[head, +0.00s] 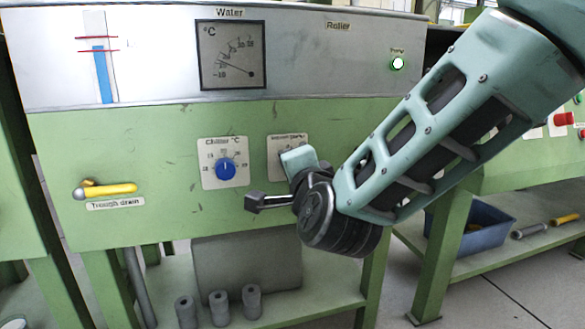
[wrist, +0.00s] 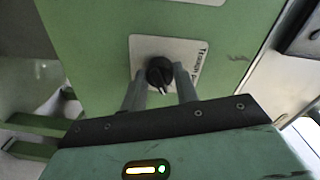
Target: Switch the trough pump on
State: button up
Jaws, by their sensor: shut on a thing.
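The pump switch is a black rotary knob (wrist: 159,72) with a white pointer mark, on a white plate (wrist: 185,52) on the green panel. In the wrist view the pointer faces the picture's lower edge. The plate's lettering is too blurred to read fully. In the head view the plate (head: 287,143) shows partly behind my gripper (head: 297,161), and the knob is hidden. In the wrist view my gripper (wrist: 160,80) has a finger on either side of the knob and is shut on it. A small lamp (head: 398,63) labelled in small print, apparently "Pump", glows white-green at the panel's upper right.
A blue chiller dial (head: 226,170) sits just left of the pump plate. A yellow drain lever (head: 108,189) is farther left. A water gauge (head: 231,54) is above. Grey cylinders (head: 219,307) stand on the shelf below. A blue bin (head: 474,234) is at right.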

jog(key=shift+f, duration=0.1)
jog(key=o, duration=1)
jog(key=shift+s, duration=0.1)
jog(key=b+v, duration=0.3)
jog(key=v, duration=1.4)
jog(key=shift+s, duration=0.15)
